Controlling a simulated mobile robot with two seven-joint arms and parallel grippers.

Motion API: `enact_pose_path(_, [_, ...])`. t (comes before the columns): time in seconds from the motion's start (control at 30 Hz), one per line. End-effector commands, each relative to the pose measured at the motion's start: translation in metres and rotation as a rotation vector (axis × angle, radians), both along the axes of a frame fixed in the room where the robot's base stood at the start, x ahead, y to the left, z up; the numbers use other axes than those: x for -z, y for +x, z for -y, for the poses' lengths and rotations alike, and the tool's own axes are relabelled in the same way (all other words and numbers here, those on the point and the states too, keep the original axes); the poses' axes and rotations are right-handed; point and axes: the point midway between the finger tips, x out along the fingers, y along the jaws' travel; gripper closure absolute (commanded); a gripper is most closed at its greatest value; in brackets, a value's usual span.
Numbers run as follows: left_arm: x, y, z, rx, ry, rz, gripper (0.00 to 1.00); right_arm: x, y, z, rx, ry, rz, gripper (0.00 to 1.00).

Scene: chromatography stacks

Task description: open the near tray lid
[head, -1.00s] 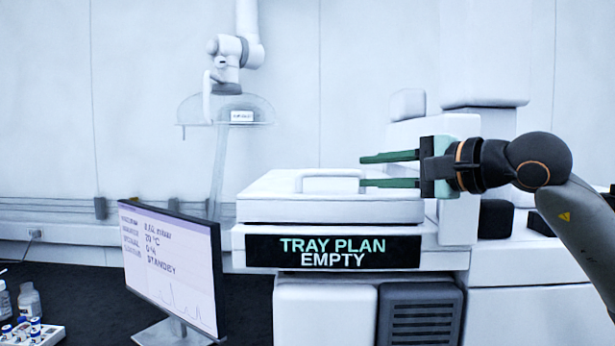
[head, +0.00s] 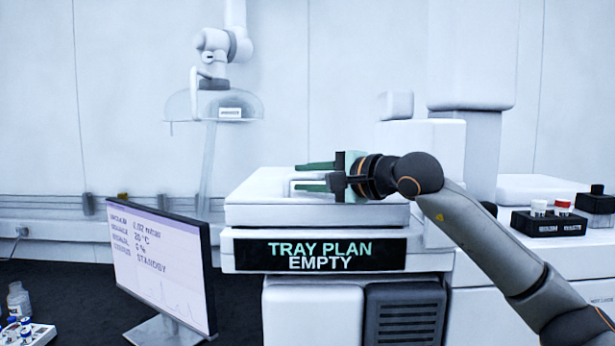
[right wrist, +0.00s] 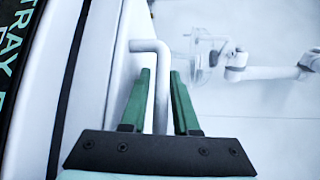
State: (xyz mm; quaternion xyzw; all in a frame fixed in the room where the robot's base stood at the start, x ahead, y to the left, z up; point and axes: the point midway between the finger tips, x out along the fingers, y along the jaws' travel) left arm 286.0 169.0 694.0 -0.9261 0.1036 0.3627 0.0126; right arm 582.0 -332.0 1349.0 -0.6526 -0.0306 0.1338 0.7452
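The near tray lid (head: 252,192) is a white slab lying flat and closed on the unit above the "TRAY PLAN EMPTY" sign (head: 312,254). Its white bar handle (right wrist: 160,62) stands up from the top. My right gripper (head: 314,176) is at the handle, with green fingers on either side of the bar. In the right wrist view the bar runs between the fingers (right wrist: 161,98), with gaps on both sides, so the gripper is open around it. In the head view the gripper hides part of the handle. My left gripper is not in view.
A monitor (head: 160,265) stands at the left front. A rack of vials (head: 25,335) is at the lower left. A black rack with capped bottles (head: 548,222) is at the right. A clear hood (head: 212,105) hangs on an arm behind.

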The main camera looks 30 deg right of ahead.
Motion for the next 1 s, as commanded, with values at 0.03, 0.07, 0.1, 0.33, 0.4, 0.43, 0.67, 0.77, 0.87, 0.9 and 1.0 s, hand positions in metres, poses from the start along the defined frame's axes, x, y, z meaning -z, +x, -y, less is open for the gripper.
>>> enact_pose_path(0.03, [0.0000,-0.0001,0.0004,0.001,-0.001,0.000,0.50,0.0001,-0.0001,0.0000,0.000,0.000,0.000,0.71])
enact_pose_path(0.07, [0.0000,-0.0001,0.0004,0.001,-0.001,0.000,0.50,0.0001,-0.0001,0.0000,0.000,0.000,0.000,0.71])
enact_pose_path(0.1, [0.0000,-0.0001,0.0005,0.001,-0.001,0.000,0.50,0.0001,-0.0002,0.0000,0.000,0.000,0.000,0.74])
enact_pose_path(0.33, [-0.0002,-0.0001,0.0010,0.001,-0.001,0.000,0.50,0.0002,-0.0004,0.0002,0.000,0.001,-0.001,1.00])
enact_pose_path(0.4, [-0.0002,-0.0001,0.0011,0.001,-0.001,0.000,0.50,0.0003,-0.0004,0.0002,0.000,0.001,-0.001,1.00])
enact_pose_path(0.43, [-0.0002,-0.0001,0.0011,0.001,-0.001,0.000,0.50,0.0003,-0.0004,0.0002,0.000,0.001,-0.001,1.00])
enact_pose_path(0.67, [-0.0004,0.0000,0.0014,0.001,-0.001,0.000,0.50,0.0003,-0.0005,0.0002,0.000,0.001,-0.002,1.00])
enact_pose_path(0.77, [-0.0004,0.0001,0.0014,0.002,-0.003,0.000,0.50,0.0004,-0.0005,0.0002,0.000,0.001,-0.002,1.00])
enact_pose_path(0.87, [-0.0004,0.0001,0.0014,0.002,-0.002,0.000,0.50,0.0006,-0.0005,0.0001,0.000,0.001,-0.002,1.00])
enact_pose_path(0.9, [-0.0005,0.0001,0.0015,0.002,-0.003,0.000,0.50,0.0006,-0.0005,0.0001,0.000,0.001,-0.002,1.00])
enact_pose_path(1.0, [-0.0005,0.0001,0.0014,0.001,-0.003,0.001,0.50,0.0006,-0.0005,0.0001,0.000,0.001,-0.002,1.00])
